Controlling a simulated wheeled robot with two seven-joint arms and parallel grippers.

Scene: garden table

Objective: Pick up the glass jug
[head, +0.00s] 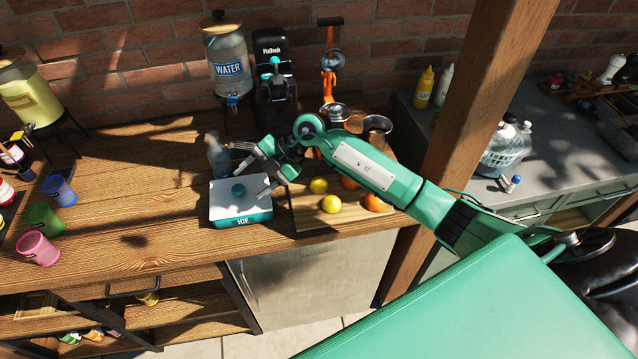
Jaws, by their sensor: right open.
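A bluish see-through vessel, which looks like the glass jug (217,157), stands on the wooden counter behind the ice box, left of my right gripper. Its lower part is partly hidden by the ice box. My right gripper (245,170) is open, with its fingers pointing left above the ice box. One finger reaches close to the jug and the other is over the box's right side. Whether the near finger touches the jug I cannot tell. Nothing shows between the fingers. My left gripper is not in view.
The white and teal ice box (240,203) sits just in front of the jug. A cutting board (300,219) with lemons and oranges lies to the right. A water dispenser (228,62) and a black machine (272,95) stand behind. The counter left of the jug (135,180) is clear.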

